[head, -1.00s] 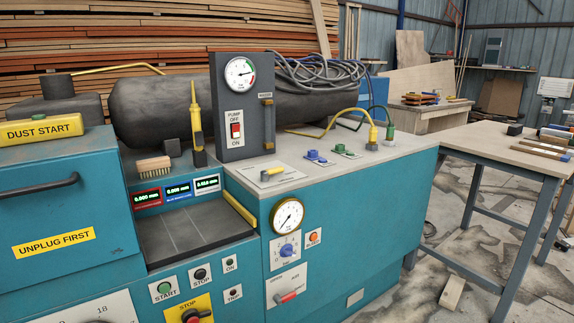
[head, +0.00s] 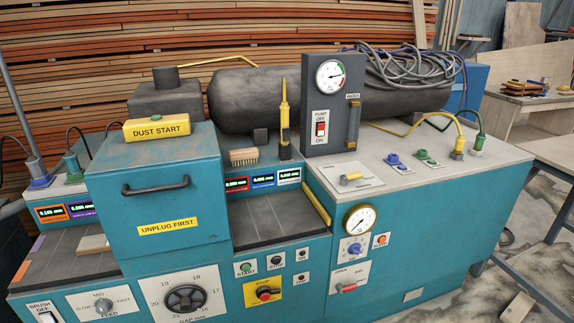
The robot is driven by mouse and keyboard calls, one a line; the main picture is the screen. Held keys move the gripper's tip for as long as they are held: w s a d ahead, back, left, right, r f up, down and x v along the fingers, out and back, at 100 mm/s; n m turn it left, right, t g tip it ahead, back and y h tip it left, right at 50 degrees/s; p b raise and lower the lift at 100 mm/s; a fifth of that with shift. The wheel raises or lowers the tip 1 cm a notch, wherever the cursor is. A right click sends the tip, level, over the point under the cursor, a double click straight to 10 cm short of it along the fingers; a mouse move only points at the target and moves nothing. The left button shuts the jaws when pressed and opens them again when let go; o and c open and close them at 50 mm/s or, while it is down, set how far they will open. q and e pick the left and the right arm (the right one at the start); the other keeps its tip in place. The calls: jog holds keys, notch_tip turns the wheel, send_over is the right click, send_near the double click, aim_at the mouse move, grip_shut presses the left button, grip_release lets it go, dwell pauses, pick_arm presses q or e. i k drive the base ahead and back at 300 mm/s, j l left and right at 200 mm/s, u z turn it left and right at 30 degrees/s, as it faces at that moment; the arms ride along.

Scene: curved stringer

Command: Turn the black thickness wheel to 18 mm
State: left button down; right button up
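The black thickness wheel (head: 186,299) sits low on the front of the teal machine, at the bottom of the head view. It is a round black knob on a white dial plate (head: 157,285) with printed numbers such as 18, 19, 20 and 21 around it. The lower edge of the plate, with part of its label, is cut off or hard to read. I cannot tell which number the wheel points to. Neither of my grippers shows in this view.
A teal hood (head: 160,205) with a black handle stands above the dial. A yellow emergency stop (head: 264,292) is right of the wheel, and a feed knob (head: 104,305) is left of it. A worktable (head: 555,155) stands at the right.

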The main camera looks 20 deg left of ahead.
aim_at(188, 299)
jog(key=u, duration=1.3)
